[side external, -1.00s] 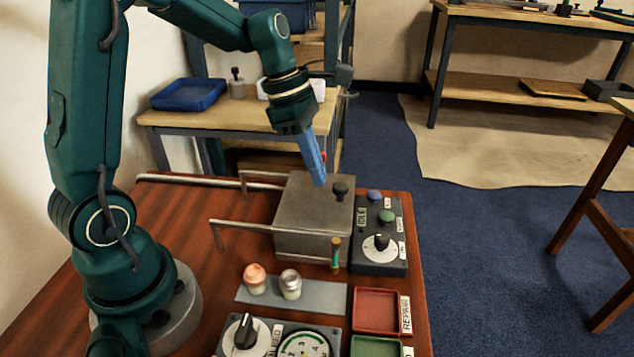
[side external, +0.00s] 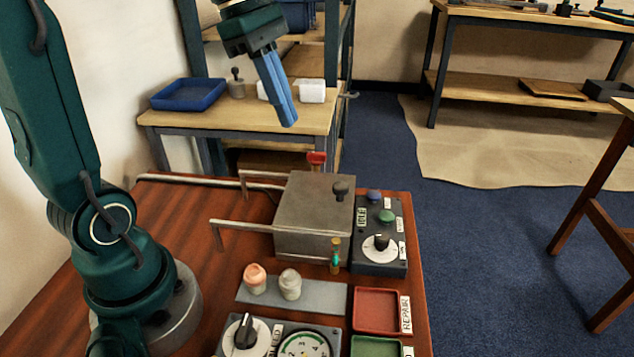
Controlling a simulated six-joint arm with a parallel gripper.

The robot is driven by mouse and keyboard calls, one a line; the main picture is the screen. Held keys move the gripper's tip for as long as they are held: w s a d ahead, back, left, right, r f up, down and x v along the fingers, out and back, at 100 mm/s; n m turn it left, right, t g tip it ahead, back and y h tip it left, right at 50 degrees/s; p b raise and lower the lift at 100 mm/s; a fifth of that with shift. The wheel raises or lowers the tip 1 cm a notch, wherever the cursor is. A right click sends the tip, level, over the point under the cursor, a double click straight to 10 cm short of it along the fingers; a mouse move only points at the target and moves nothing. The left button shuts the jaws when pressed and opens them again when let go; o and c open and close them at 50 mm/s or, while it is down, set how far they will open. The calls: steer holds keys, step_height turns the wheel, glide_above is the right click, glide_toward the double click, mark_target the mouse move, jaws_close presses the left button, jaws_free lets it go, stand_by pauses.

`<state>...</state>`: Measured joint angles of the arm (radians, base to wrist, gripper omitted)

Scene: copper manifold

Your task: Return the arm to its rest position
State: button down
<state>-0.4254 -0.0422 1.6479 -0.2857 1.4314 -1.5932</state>
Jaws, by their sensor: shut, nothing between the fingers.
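My gripper (side external: 288,118) has blue fingers that are shut with nothing between them. It points down and slightly right, in the air above and behind the grey metal box (side external: 305,205), clear of it. My arm rises from its base at the left of the wooden bench (side external: 185,225). Its upper part leaves the top of the picture, so the elbow is hidden.
On the bench are a black control panel (side external: 382,262), copper and pale cylinders (side external: 255,279) on a grey strip, a red tray (side external: 377,310), a green tray (side external: 375,346) and a dial panel (side external: 275,338). Metal pipes (side external: 250,226) stand left of the box. A blue tray (side external: 188,94) sits behind.

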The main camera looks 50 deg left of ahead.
steer(key=s+d+f+m+t+y, duration=0.1)
steer(key=s+d+f+m, duration=0.1)
steer(key=m, duration=0.9)
steer(key=s+d+f+m+t+y, duration=0.1)
steer(key=s+f+m, duration=0.4)
steer(key=m, duration=0.7)
steer(key=shift+s+d+t, duration=0.6)
steer(key=shift+s+d, duration=0.2)
steer(key=shift+s, duration=0.35)
